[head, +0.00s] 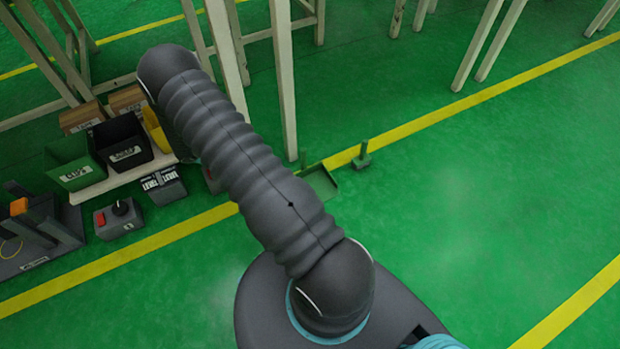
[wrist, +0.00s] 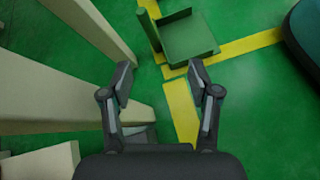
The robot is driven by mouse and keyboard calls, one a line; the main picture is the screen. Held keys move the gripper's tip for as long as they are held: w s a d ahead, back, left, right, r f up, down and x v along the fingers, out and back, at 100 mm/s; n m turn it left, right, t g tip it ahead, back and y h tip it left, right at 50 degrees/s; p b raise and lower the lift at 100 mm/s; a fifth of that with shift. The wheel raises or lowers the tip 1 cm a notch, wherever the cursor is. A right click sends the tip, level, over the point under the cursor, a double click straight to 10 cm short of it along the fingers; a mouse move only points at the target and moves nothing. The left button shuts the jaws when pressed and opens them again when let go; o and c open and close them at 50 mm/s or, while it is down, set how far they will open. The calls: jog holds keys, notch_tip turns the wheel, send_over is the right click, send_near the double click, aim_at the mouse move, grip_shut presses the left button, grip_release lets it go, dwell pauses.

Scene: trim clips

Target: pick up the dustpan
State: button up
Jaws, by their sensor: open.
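The green dustpan (wrist: 187,40) lies on the floor at the top of the wrist view, partly on a yellow line. A green post (wrist: 148,28), which looks like its upright handle, stands at its left corner. My gripper (wrist: 160,82) is open and empty, with the dustpan beyond its fingertips and not touching them. In the head view the dustpan (head: 321,184) shows just right of my arm, its left part hidden. My gripper is hidden there.
A small green brush-like object (head: 362,160) stands right of the dustpan. Pale table legs (head: 284,80) rise close behind it, and fill the wrist view's left side. Bins (head: 122,150) and boxes stand at left. Open green floor lies to the right.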

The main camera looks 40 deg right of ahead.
jog(key=f+n, duration=0.1)
jog(key=f, duration=0.3)
jog(key=d+f+n+h, duration=0.1)
jog(key=f, duration=0.4)
jog(key=s+d+f+n+t+h, duration=0.1)
jog(key=f+n, duration=0.1)
jog(key=f, duration=0.3)
jog(key=shift+d+b, duration=0.2)
jog(key=shift+b, duration=0.15)
jog(key=shift+d+f+h, duration=0.2)
jog(key=shift+f+h, duration=0.05)
jog(key=shift+h, duration=0.05)
send_near(313, 175)
jog(key=shift+w+d+r, duration=0.15)
jog(key=shift+w+d, duration=0.1)
jog(key=shift+w, duration=0.3)
jog(key=shift+w+d+r, duration=0.15)
jog(key=shift+w+d, duration=0.1)
jog(key=shift+w, duration=0.3)
jog(key=shift+r+x, duration=0.15)
jog(key=shift+x, duration=1.15)
jog(key=shift+r+x, duration=0.15)
jog(key=shift+x, duration=1.1)
jog(key=shift+w+d, duration=0.1)
jog(key=shift+d, duration=0.05)
grip_shut()
